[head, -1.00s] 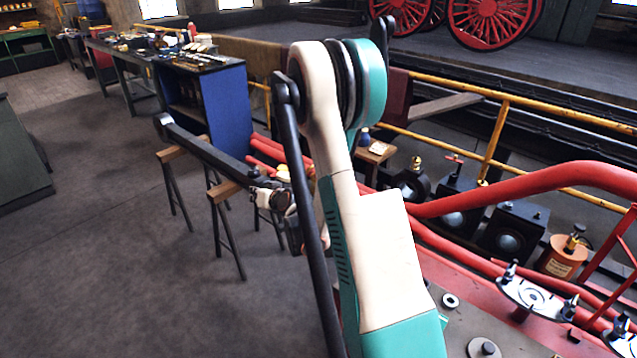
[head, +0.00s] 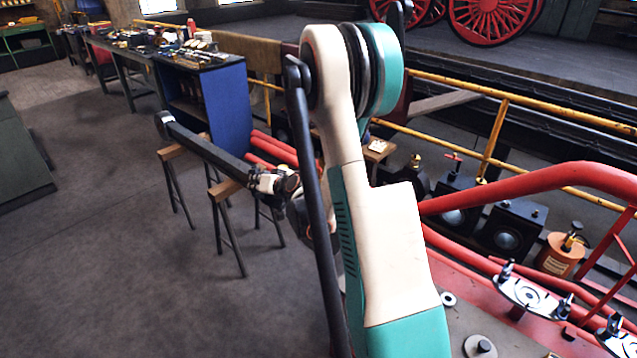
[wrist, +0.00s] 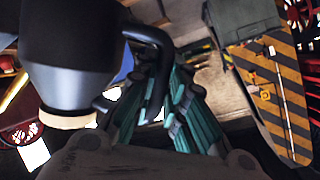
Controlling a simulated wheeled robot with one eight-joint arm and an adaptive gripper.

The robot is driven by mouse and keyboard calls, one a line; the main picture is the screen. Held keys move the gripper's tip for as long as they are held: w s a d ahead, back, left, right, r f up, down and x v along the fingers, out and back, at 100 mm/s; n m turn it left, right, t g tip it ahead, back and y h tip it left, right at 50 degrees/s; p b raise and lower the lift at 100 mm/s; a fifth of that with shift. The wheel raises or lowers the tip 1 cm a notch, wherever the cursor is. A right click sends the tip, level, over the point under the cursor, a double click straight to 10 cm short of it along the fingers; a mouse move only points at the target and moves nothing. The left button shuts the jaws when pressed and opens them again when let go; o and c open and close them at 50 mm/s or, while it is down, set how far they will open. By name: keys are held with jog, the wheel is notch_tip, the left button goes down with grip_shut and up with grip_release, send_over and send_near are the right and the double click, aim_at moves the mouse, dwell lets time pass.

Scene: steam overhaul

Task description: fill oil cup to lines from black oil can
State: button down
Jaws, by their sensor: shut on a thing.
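The black oil can (wrist: 70,45) fills the left of the wrist view, with a black body, a grey tapered part and a pale end. A black handle (wrist: 155,45) loops from it between the teal fingers of my gripper (wrist: 162,80). My gripper is shut on the can. In the head view my own arm hides the gripper and the can. I cannot clearly make out the oil cup or its lines in either view.
A dark rod (head: 215,150) lies on wooden trestles (head: 226,190) left of my arm. Red pipes (head: 540,185) and a yellow railing (head: 500,130) run to the right. An orange can (head: 560,254) stands at the far right. The floor at left is open.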

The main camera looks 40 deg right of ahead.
aim_at(257, 195)
jog(key=shift+r, duration=0.65)
dwell(0.6)
notch_tip(257, 195, down, 11)
jog(key=n+h+b, duration=0.3)
jog(key=b, duration=0.2)
jog(key=shift+r+n+b, duration=0.2)
jog(key=shift+n+b, duration=0.1)
jog(key=shift+b, duration=0.1)
jog(key=shift+r, duration=0.1)
jog(key=shift+m+y, duration=0.7)
jog(key=shift+m, duration=0.1)
jog(key=r+p, duration=0.2)
jog(key=r, duration=0.2)
jog(key=shift+a+r+p, duration=0.1)
jog(key=shift+a+p, duration=0.2)
jog(key=shift+p, duration=0.1)
jog(key=shift+a+r+m, duration=0.15)
jog(key=shift+r+m, duration=0.15)
jog(key=shift+r, duration=0.1)
notch_tip(257, 195, down, 6)
jog(key=d+n+h+b, duration=0.1)
jog(key=n+b, duration=0.1)
jog(key=shift+d+n+h+b, duration=0.2)
jog(key=shift+n+h+b, duration=0.1)
jog(key=shift+n+b, duration=0.1)
